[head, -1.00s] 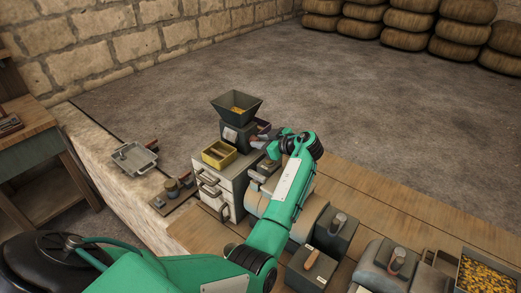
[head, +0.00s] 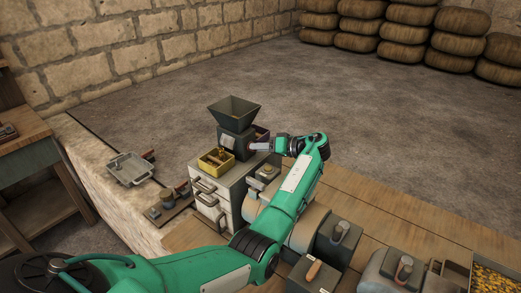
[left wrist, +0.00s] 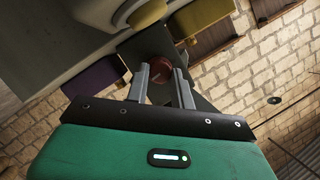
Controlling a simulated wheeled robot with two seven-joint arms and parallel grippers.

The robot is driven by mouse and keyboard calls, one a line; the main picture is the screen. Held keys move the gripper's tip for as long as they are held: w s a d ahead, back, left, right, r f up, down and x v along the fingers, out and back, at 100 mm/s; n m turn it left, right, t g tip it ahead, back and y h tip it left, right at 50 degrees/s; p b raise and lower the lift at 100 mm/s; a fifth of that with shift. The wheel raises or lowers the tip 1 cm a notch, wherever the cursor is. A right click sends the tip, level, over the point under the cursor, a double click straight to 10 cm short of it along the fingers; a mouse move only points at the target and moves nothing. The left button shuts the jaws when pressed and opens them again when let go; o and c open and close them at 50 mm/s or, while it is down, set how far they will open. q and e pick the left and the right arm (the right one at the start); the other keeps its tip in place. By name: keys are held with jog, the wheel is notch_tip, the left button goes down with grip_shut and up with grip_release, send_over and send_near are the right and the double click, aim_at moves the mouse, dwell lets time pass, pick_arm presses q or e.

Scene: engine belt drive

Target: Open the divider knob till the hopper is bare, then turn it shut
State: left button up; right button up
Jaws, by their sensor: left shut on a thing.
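The dark green hopper (head: 235,111) stands on its divider body (head: 233,143) on top of a grey drawer cabinet. Its inside walls look bare in the head view. The yellow tray (head: 229,168) sits at the left of the body with some brown and yellow contents. A purple tray (head: 263,132) sits on the other side, partly hidden. My left gripper (head: 256,147) comes from the right to the body's side. In the left wrist view, the fingers (left wrist: 161,72) are shut on the round red knob (left wrist: 159,66). The knob is hidden in the head view. My right gripper is out of view.
The drawer cabinet (head: 232,185) has several handles. A metal pan (head: 131,168) lies on the stone ledge at left. Grey machine blocks (head: 337,240) and a tray of yellow bits (head: 497,278) stand at right on the planks.

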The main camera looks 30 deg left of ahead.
pick_arm(q)
jog(key=shift+m, duration=0.5)
jog(key=o, duration=1)
jog(key=b+v, duration=0.5)
jog(key=v, duration=0.8)
jog(key=shift+w+d, duration=0.3)
jog(key=shift+f, duration=0.1)
